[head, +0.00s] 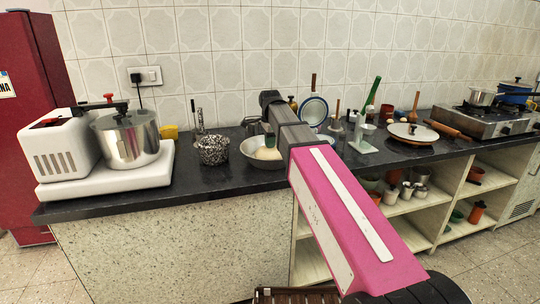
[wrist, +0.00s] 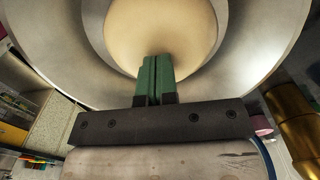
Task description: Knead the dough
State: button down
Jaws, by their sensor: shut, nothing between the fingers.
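The pale, round dough (head: 267,154) lies in a wide metal bowl (head: 249,152) on the dark counter, partly hidden behind my arm in the head view. In the wrist view the smooth dough (wrist: 165,30) fills the middle of the bowl (wrist: 65,50). My gripper (wrist: 156,62) is shut and empty, its green fingers side by side and pointing at the dough. The fingertips overlap the dough's near edge in the wrist view; I cannot tell whether they touch it. In the head view my gripper (head: 270,141) is over the bowl.
A white machine with a steel pot (head: 127,140) and a speckled pot (head: 212,150) stand left of the bowl. The tiled wall is behind.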

aim_at(272, 150)
jog(key=shift+s+d+f, duration=0.15)
jog(key=shift+s, duration=0.35)
jog(key=shift+s+d, duration=0.15)
jog(key=shift+s, duration=0.35)
jog(key=shift+w+r, duration=0.1)
jog(key=shift+r, duration=1.15)
jog(key=shift+s, duration=0.35)
